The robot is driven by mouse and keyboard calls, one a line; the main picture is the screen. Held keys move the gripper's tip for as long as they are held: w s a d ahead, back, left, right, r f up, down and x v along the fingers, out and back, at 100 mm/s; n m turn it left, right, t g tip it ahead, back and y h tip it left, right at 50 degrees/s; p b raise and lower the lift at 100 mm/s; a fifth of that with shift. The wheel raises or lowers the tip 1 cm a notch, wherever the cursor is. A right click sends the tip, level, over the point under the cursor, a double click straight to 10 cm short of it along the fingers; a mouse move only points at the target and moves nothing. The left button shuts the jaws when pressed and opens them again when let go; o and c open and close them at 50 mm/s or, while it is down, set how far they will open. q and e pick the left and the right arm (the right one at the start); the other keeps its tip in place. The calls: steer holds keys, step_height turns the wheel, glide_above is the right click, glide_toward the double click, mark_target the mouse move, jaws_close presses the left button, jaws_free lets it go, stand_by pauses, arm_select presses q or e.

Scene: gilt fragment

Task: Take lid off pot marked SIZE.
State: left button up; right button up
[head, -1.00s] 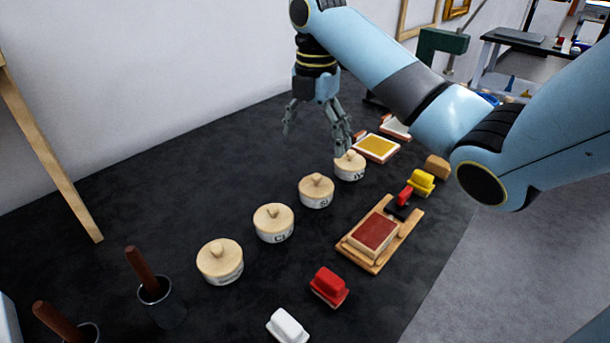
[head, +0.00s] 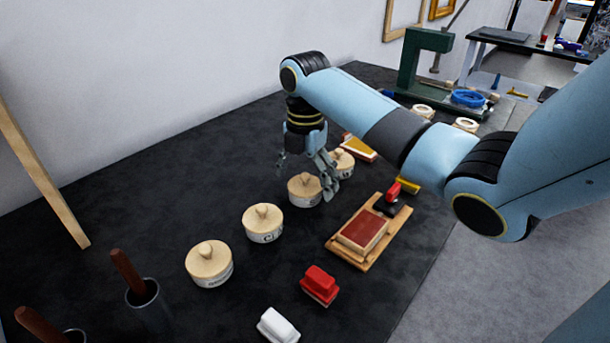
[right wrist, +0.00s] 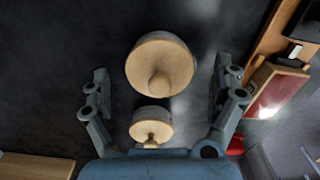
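Four pale round pots with knobbed wooden lids stand in a row. The pot marked SIZE (head: 303,201) is the third from the front; only the start of its label can be made out. Its lid (head: 301,183) is on. My right gripper (head: 308,180) is open over this pot, pointing down, with one finger partly in front of its right side. In the right wrist view a large lid (right wrist: 160,65) with its knob shows between the two spread fingers, apart from both. My left gripper is not in view.
Nearer pots (head: 262,223) and (head: 209,264) stand in front, a farther pot (head: 343,162) behind. A wooden board (head: 371,249) with a red-topped block lies right. A green press (head: 424,60) stands behind.

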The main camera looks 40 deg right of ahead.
steer(key=c, duration=1)
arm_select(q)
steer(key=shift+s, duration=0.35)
arm_select(e)
steer(key=shift+r, duration=0.1)
